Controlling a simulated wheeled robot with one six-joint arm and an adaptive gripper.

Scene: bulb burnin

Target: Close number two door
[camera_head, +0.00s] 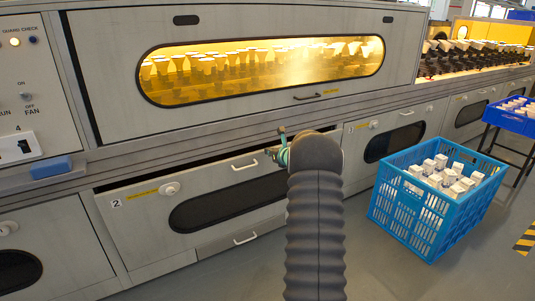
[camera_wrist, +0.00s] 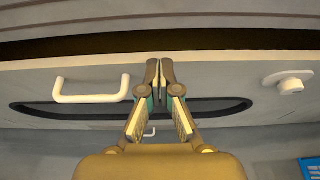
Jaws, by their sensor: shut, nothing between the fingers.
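The number two door (camera_head: 140,225) is a grey panel low on the cabinet, with a "2" label, a round knob (camera_head: 169,188), a white bar handle (camera_head: 243,165) and a dark oval window. It stands ajar, with a dark gap along its top edge. My gripper (camera_head: 282,138) is at the upper right part of the door, partly hidden by my arm. In the wrist view my gripper (camera_wrist: 160,68) is shut and empty. Its fingertips overlap the door's upper edge, right of the bar handle (camera_wrist: 92,92). I cannot tell whether they touch it.
A blue crate (camera_head: 400,215) with white boxes stands on the floor at right. Door three (camera_head: 395,140) is beside door two. Above is a lit oven window (camera_head: 280,68) with bulbs. A lower handle (camera_head: 245,238) is below door two. The floor in front is open.

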